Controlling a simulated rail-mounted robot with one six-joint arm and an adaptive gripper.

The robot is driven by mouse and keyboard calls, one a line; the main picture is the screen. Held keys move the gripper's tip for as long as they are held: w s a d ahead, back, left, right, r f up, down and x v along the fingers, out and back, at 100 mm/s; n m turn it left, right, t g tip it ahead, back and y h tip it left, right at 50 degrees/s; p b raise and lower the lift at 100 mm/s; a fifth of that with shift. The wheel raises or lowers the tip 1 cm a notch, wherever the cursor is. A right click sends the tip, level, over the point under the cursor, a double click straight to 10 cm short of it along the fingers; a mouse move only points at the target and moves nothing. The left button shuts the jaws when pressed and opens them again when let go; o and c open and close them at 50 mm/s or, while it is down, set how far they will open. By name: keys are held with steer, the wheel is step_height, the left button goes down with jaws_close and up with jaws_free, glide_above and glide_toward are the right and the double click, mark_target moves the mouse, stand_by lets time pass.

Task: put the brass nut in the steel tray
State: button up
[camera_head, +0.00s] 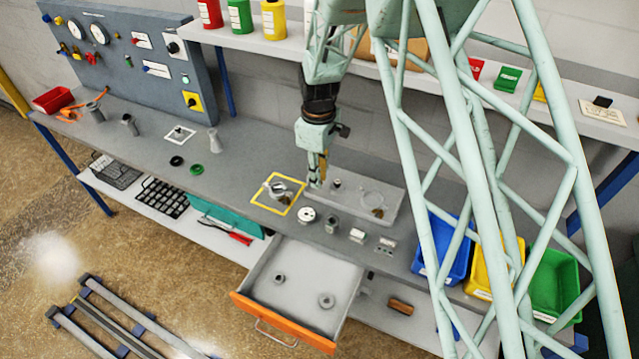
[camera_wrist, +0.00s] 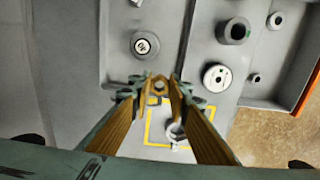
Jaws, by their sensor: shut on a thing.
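My gripper (camera_head: 318,181) points down over the left end of a low grey steel tray or plate (camera_head: 392,190) on the bench. In the wrist view, the fingers (camera_wrist: 160,86) close on a small brass nut (camera_wrist: 160,85), partly hidden between the tips. The grey tray (camera_wrist: 115,45) lies beyond the fingertips there, with a small round piece (camera_wrist: 145,43) on it. In the head view, the tray also bears a clear ring (camera_head: 372,199) and a brownish piece (camera_head: 377,212). I cannot tell the nut's height above the tray.
A yellow-outlined square (camera_head: 258,196) with a shiny round item (camera_head: 277,186) lies left of the tray. A white disc (camera_head: 307,214) and small blocks stand in front. An open drawer (camera_head: 255,303) juts forward. Coloured bins (camera_head: 447,250) stand right. A shelf (camera_head: 265,42) runs behind.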

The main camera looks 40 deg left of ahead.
steer(key=shift+w+f, duration=0.2)
steer(key=shift+w, duration=0.1)
steer(key=shift+f, duration=1.55)
steer(key=shift+f, duration=0.15)
steer(key=o, duration=0.6)
steer(key=shift+c, duration=0.2)
steer(key=shift+r, duration=6.15)
